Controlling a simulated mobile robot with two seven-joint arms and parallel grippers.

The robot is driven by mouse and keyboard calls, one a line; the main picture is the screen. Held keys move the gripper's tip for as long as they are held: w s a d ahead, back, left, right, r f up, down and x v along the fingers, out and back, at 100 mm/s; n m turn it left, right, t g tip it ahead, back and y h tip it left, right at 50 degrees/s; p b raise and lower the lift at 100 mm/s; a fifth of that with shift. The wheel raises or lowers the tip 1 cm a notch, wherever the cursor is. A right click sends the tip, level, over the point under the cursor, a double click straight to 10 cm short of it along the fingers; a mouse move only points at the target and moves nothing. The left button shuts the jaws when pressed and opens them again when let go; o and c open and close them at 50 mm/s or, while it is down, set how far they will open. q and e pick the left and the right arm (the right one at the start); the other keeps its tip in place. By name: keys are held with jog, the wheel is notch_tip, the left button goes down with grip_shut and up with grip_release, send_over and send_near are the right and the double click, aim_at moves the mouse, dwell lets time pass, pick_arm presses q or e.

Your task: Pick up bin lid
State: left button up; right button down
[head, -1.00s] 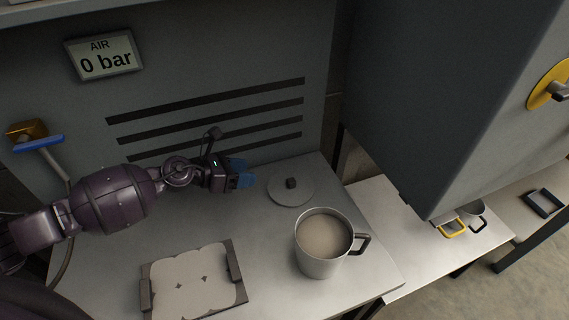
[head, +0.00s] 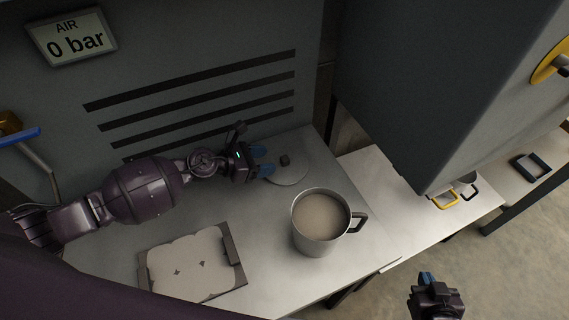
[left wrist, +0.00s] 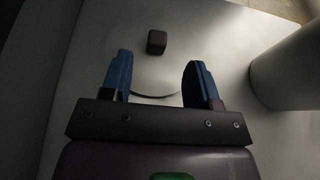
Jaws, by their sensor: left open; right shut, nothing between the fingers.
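The bin lid (head: 289,173) is a flat grey disc with a dark knob (head: 285,160). It lies on the light work table behind the mug-shaped bin. My left gripper (head: 268,162) is open, with its blue fingers at the lid's left edge. In the left wrist view the lid (left wrist: 150,80) is partly hidden by the gripper, and its knob (left wrist: 157,42) is beyond the open fingertips, roughly between their lines. The bin (head: 320,222) is a metal mug full of beige stuff, with a dark handle. My right gripper (head: 427,279) is shut and empty at the lower right, over the floor.
A holder with pale scalloped plates (head: 190,266) lies at the table's front left. A grey panel with dark slots (head: 195,105) stands behind. A large grey cabinet (head: 430,90) hangs at right, above a second table (head: 385,190) with a yellow-handled item (head: 446,200).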

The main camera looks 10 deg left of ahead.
aim_at(281, 160)
pick_arm(q)
jog(key=x, duration=0.4)
jog(key=shift+w+f, duration=0.1)
jog(key=shift+f, duration=0.3)
